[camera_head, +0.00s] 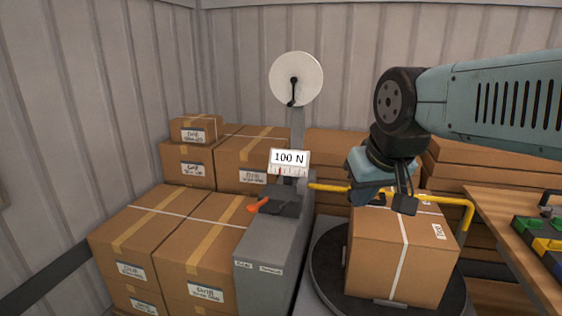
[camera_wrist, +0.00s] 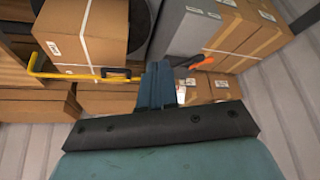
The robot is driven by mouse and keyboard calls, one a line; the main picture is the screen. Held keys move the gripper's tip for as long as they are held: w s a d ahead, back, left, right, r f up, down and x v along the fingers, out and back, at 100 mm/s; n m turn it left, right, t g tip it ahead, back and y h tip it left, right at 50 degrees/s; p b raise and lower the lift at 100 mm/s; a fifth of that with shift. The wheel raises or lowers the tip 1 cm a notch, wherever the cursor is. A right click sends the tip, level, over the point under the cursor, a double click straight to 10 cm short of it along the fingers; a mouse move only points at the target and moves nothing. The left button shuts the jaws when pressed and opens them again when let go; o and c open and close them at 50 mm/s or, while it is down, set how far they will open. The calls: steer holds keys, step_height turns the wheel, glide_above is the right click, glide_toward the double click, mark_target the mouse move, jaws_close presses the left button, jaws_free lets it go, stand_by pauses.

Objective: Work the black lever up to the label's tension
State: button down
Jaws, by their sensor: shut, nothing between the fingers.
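A dark grey tensioning tool (camera_head: 287,198) with an orange handle (camera_head: 258,204) sits on top of a grey cabinet (camera_head: 268,250). I cannot clearly tell a separate black lever on it. Above it, the white label (camera_head: 289,158) reads "100 N", with a scale and a red mark below. My gripper (camera_head: 358,198) is to the right of the tool, apart from it, above the strapped box (camera_head: 395,262). In the wrist view my gripper's blue fingers (camera_wrist: 158,68) are together and empty; the orange handle (camera_wrist: 203,61) shows just to their right.
A yellow bar (camera_head: 330,188) runs between the tool and the box, close to my gripper. The box stands on a dark round turntable (camera_head: 328,262). A white reel (camera_head: 305,72) stands behind. Stacked cartons (camera_head: 150,235) fill the left; a wooden bench (camera_head: 500,220) is at right.

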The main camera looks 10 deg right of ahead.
steer(key=shift+w, duration=0.1)
steer(key=w+a+f+n, duration=0.2)
steer(key=w, duration=0.9)
steer(key=w+a+f+n, duration=0.2)
steer(key=w+a+f, duration=0.1)
steer(key=w, duration=0.8)
steer(key=w+a+f+n+g, duration=0.1)
steer(key=w+a+f, duration=0.2)
steer(key=w, duration=0.9)
steer(key=shift+a+n, duration=0.2)
steer(key=shift+n, duration=0.2)
steer(key=shift+f, duration=0.15)
steer(key=shift+s+a+f, duration=0.25)
steer(key=shift+s+f, duration=0.25)
steer(key=shift+f, duration=0.8)
steer(key=shift+s+a+f, duration=0.25)
steer(key=shift+s+f, duration=0.3)
steer(key=shift+f, duration=0.75)
steer(key=shift+s+a+f, duration=0.25)
steer(key=shift+s+f, duration=0.25)
steer(key=shift+f, duration=0.8)
steer(key=shift+s+f, duration=0.1)
steer(key=shift+f, duration=0.1)
steer(key=shift+f, duration=0.15)
